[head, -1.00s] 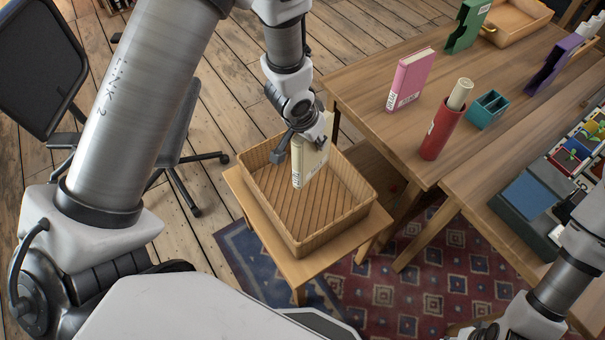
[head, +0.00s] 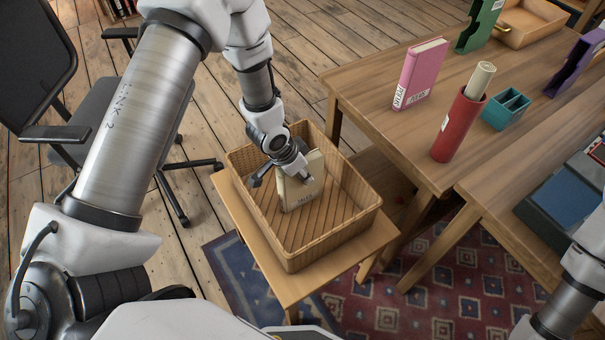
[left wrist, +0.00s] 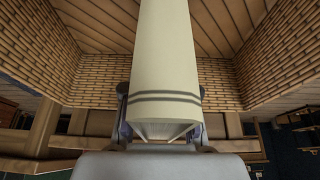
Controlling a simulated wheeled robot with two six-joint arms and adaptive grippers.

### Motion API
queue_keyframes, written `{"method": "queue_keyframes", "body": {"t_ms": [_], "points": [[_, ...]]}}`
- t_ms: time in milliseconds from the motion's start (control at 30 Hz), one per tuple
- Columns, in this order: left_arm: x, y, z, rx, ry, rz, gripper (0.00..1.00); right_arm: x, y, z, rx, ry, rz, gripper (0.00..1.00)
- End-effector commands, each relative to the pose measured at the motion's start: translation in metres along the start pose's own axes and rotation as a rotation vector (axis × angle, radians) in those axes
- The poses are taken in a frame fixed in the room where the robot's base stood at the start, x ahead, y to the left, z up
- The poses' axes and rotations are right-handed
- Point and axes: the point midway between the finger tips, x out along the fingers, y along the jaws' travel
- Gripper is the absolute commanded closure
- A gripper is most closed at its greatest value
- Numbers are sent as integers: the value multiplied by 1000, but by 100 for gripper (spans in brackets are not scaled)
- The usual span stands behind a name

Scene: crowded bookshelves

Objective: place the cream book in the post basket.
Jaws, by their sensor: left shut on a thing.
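The cream book (head: 302,190) is upright and slightly tilted inside the wicker post basket (head: 330,243). My left gripper (head: 283,177) is shut on the book's upper part, at the basket's left half. In the left wrist view the cream book (left wrist: 166,55) runs away from the jaws, its spine with two dark bands towards the camera. The basket's woven walls (left wrist: 225,85) stand on both sides of it. Whether the book's lower end touches the basket floor I cannot tell. Of my right arm only a part shows at the lower right edge; its gripper is out of view.
The basket stands on a small wooden stand (head: 369,243). A table to the right holds a pink book (head: 421,73), a red cylinder (head: 457,127) with a rolled paper, and a teal box (head: 506,109). An office chair (head: 92,118) is at the left. The basket's right half is empty.

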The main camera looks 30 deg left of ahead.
Motion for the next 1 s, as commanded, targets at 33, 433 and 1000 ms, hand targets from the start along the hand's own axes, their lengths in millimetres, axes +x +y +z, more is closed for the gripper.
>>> {"method": "queue_keyframes", "body": {"t_ms": [33, 433, 1000], "points": [[-1, 0, -2, 1, 3, -1, 100, -1, 0, 0, 0, 0, 0, 60], [2, 0, 0, 0, 1, 0, 46, 0, 0, 0, 0, 0, 0, 60], [-65, 0, -3, -4, 6, 0, 46, -11, 0, 0, 0, 0, 0, 60]]}}
